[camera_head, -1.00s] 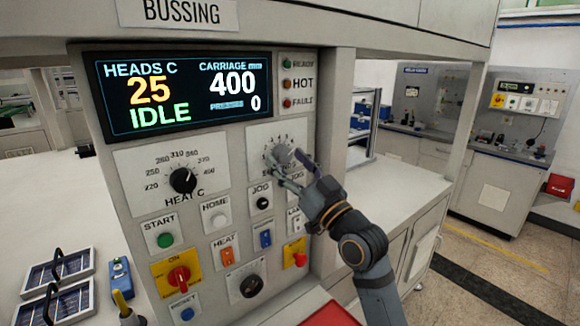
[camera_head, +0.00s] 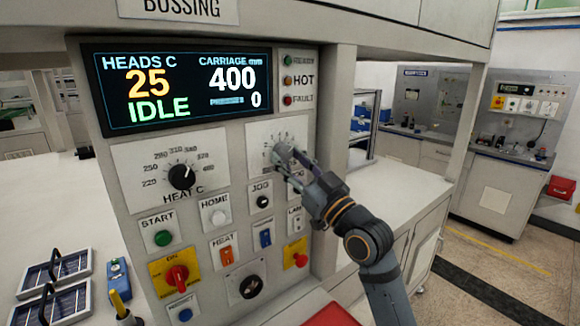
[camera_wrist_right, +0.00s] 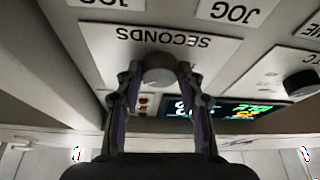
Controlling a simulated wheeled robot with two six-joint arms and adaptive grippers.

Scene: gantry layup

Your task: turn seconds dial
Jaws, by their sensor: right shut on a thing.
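The seconds dial (camera_wrist_right: 159,68) is a round grey knob on a white plate (camera_head: 262,135) marked SECONDS, which reads upside down in the right wrist view. My right gripper (camera_head: 282,154) reaches the plate from the lower right. In the right wrist view its two fingers (camera_wrist_right: 160,76) are shut on the dial, one on each side. In the head view the fingers largely cover the dial, so where it points cannot be told. My left gripper is not in view.
The heat dial (camera_head: 182,177) is left of the plate, with the jog switch (camera_head: 263,202) below. A red stop button (camera_head: 300,260) sits lower right, near my arm. The display (camera_head: 185,88) above reads 25, IDLE, 400 and 0. A bench (camera_head: 395,195) stands right.

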